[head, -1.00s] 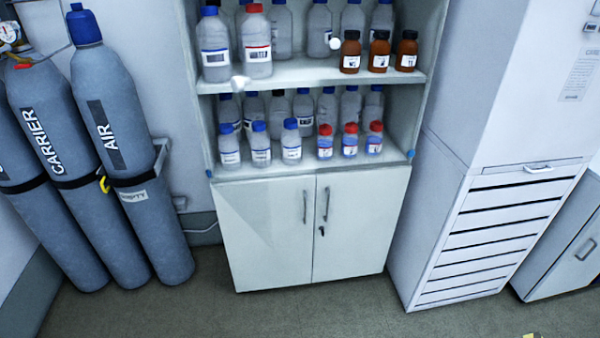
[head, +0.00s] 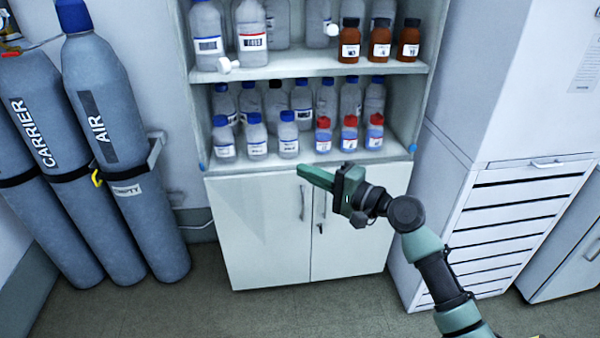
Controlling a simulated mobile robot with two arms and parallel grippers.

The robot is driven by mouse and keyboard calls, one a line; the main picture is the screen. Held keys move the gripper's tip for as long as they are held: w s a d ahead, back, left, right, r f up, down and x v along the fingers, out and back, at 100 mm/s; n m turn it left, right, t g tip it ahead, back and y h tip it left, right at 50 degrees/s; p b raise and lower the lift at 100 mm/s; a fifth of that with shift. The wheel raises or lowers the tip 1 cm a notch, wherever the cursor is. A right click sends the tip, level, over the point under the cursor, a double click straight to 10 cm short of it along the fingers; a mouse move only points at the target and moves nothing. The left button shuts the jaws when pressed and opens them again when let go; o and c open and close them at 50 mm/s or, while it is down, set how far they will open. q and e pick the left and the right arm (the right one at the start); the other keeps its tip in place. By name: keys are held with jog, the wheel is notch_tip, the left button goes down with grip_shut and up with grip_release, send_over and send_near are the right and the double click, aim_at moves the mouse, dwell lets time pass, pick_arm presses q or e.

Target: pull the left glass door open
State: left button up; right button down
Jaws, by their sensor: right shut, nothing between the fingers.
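The upper cabinet's glass is so clear that its panes barely show. A white knob (head: 228,65), apparently on the left glass door, floats before the upper shelf's bottles. A second white knob (head: 332,29) shows higher and to the right. The left knob looks larger and lower. I cannot tell how far the left door stands from its frame. My right gripper (head: 302,170) is shut and empty, its green fingers pointing left in front of the cabinet near the lower shelf's front edge. It is below and right of the left knob, apart from it. My left gripper is not in view.
White lower doors (head: 257,230) with upright handles are below, partly behind my right arm. Gas cylinders (head: 112,115) stand at the left, a white drawer unit (head: 500,235) at the right. Bottles (head: 288,135) fill the shelves behind the glass. Floor (head: 200,312) in front is clear.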

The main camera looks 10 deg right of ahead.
jog(key=w+a+p, duration=0.3)
jog(key=a, duration=0.6)
jog(key=shift+w+p, duration=0.25)
jog(key=shift+p, duration=0.15)
